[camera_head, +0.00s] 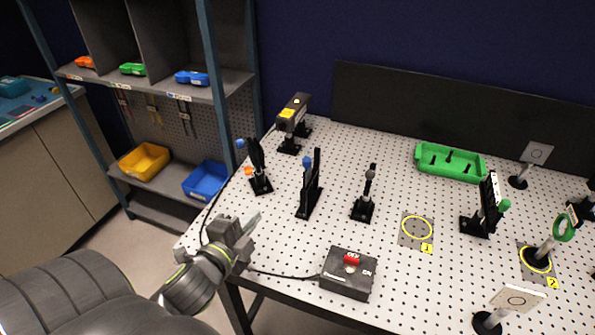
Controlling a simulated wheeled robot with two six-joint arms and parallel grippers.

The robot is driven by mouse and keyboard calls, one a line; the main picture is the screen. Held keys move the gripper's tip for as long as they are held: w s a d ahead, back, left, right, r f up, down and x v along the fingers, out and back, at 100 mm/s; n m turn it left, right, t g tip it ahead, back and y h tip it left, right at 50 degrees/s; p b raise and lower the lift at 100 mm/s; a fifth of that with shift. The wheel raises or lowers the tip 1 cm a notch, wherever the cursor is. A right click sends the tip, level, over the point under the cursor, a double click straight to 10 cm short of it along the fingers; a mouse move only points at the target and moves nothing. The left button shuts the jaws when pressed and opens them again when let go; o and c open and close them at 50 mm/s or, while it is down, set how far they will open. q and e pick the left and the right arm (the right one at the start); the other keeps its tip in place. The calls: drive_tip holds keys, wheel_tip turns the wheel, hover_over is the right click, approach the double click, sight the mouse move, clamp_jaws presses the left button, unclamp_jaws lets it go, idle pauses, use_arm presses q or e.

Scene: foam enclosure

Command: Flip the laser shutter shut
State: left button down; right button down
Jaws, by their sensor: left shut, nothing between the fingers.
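The black laser (292,114) with yellow labels stands at the back left of the perforated table. In front of it stand a black mount with a blue knob and an orange part (258,165), and a tall black plate mount with a blue knob (312,185). I cannot tell for sure which one is the shutter, or its position. My left gripper (250,222) is shut and empty at the table's left front edge, in front of both mounts and apart from them. My right gripper is not in view.
A control box (346,274) with a red switch lies at the front edge, with a cable running left. A slim post (367,190), green tray (450,162) and several optic mounts (484,208) stand further right. A shelf (165,85) with bins is at the left.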

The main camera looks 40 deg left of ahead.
use_arm(q)
drive_tip(key=r+m, duration=0.1)
drive_tip(key=d+r+m+t+h, duration=0.1)
drive_tip(key=m, duration=0.1)
drive_tip(key=w+r+m+t+h, duration=0.1)
drive_tip(key=shift+d+r, duration=0.15)
drive_tip(key=shift+d, duration=0.2)
drive_tip(key=p, duration=0.5)
approach(304, 164)
drive_tip(key=w, duration=0.6)
drive_tip(key=shift+w+a, duration=0.15)
drive_tip(key=shift+w, duration=0.3)
